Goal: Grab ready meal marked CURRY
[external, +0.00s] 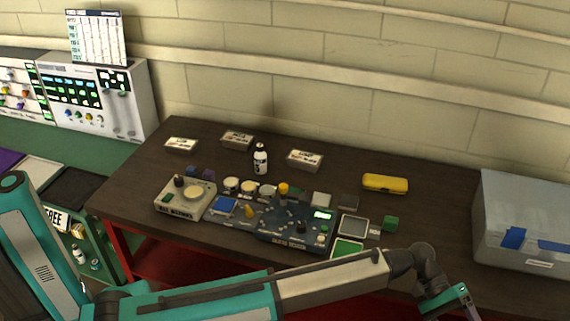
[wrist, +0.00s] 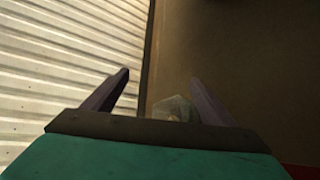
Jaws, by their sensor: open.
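Three small pale boxes with printed lids stand toward the back of the dark table in the external view: a left box (external: 181,144), a middle box (external: 237,138) and a right box (external: 305,159). Their lettering is too small to read, so I cannot tell which is marked CURRY. My gripper (external: 464,297) is at the lower right of the external view, far from all three boxes. In the wrist view, its two dark fingers (wrist: 158,84) are spread apart with nothing held. No box shows in the wrist view.
A white bottle (external: 260,158) stands between the middle and right boxes. A cluttered control panel (external: 290,238) lies in front. A yellow case (external: 385,184) and a grey bin (external: 520,215) are on the right. A small translucent object (wrist: 174,109) shows beyond the fingers.

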